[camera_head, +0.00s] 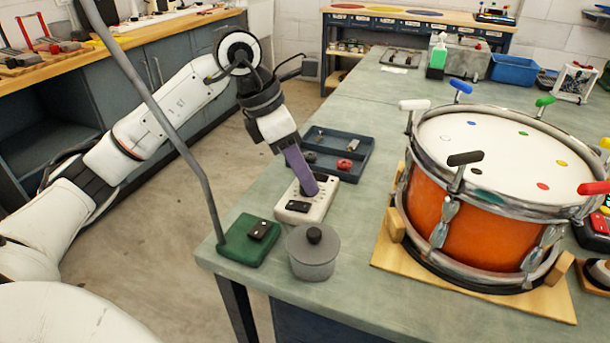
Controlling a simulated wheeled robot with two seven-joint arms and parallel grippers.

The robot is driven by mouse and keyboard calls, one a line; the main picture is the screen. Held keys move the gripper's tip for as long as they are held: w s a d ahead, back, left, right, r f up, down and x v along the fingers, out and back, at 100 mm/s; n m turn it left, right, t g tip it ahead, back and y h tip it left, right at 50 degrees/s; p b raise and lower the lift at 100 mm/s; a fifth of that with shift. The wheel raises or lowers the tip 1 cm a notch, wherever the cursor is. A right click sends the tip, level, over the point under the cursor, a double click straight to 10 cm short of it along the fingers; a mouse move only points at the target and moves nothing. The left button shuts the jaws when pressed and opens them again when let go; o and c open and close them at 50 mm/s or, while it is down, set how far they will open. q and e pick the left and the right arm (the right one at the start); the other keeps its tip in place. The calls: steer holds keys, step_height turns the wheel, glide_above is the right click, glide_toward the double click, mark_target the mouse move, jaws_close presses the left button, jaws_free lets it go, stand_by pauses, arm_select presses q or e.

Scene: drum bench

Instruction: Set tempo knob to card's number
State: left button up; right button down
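A small white box (314,208) with a black block on its front part lies on the bench, left of the drum. It looks like the tempo unit. My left gripper (307,188) reaches down onto its top from the upper left, its purple finger end at the box. The fingers show as one purple slab, so I cannot tell whether they are open or shut, or whether they touch a knob. The tempo knob is not distinguishable, probably hidden behind the fingers. I cannot make out a card with a number. My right gripper is not in view.
An orange drum (465,235) with coloured-handled keys stands on a wooden base at right. A grey lidded pot (313,257) and a green lamp base (240,246) with a tall pole stand near the front-left edge. A dark tray (350,168) lies behind the box.

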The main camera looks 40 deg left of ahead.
arm_select(q)
steer(key=shift+w+d+f, duration=0.1)
steer(key=shift+d+f, duration=0.05)
steer(key=shift+f, duration=0.25)
steer(key=c, duration=0.8)
